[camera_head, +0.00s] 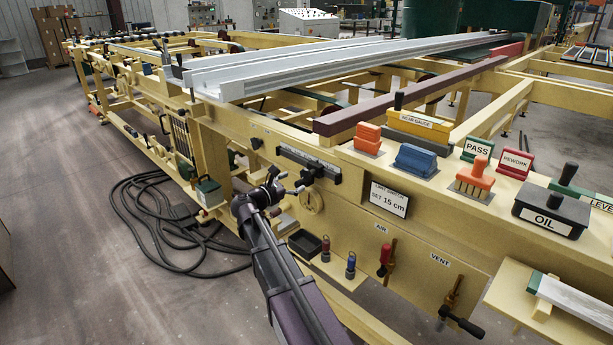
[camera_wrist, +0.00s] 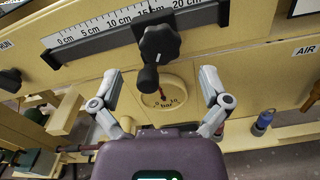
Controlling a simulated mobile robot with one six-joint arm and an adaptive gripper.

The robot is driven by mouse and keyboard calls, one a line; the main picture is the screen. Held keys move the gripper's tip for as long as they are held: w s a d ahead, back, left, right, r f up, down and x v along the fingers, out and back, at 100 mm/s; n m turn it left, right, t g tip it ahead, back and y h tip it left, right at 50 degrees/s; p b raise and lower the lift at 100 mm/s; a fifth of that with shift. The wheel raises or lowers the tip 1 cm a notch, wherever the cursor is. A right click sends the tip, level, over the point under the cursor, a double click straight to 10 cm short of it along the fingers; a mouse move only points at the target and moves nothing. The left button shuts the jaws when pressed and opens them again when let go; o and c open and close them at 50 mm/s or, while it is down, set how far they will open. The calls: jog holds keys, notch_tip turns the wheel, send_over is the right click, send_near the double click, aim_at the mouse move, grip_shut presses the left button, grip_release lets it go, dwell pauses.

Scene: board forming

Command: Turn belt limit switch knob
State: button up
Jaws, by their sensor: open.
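The dark belt limit switch knob (camera_wrist: 160,42) is lobed, with a short dark handle sticking down toward the camera. In the head view the knob (camera_head: 313,169) is on the scale bar at the frame's front side. My gripper (camera_wrist: 162,77) is open and empty. Its fingertips are spread wide, left and right below the knob, with the handle's end between them in the picture. I cannot tell the gap in depth. My gripper also shows in the head view (camera_head: 289,182).
A sign (camera_head: 388,198) reads "SET 15 cm". A round bar gauge (camera_wrist: 165,94) lies below the knob. A black open box (camera_head: 305,243) and the AIR valve (camera_head: 387,256) are lower right. Stamps and an OIL box (camera_head: 552,212) stand on the frame top.

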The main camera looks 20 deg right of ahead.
aim_at(303, 176)
jog(key=shift+x, duration=2.8)
jog(key=c, duration=1.1)
